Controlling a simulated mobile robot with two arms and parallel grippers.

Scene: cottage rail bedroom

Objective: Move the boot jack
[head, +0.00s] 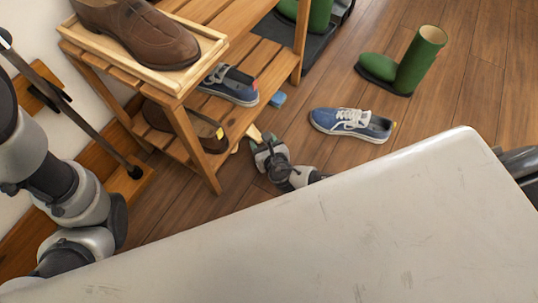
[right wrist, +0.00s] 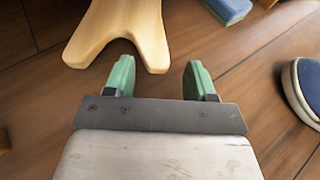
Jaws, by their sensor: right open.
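The boot jack (right wrist: 122,30) is a pale wooden board with a forked end. In the right wrist view it lies on the floor just beyond my right gripper (right wrist: 160,80), with the fork facing me. In the head view only small pale bits of the boot jack (head: 254,133) show beside the rack, behind my right gripper (head: 264,148).
A wooden shoe rack (head: 180,132) holds a brown shoe (head: 140,35) in a tray and a blue sneaker (head: 230,85) below. Another blue sneaker (head: 350,124) and a green boot (head: 407,62) stand on the floor. A blue block (head: 278,99) lies near the rack.

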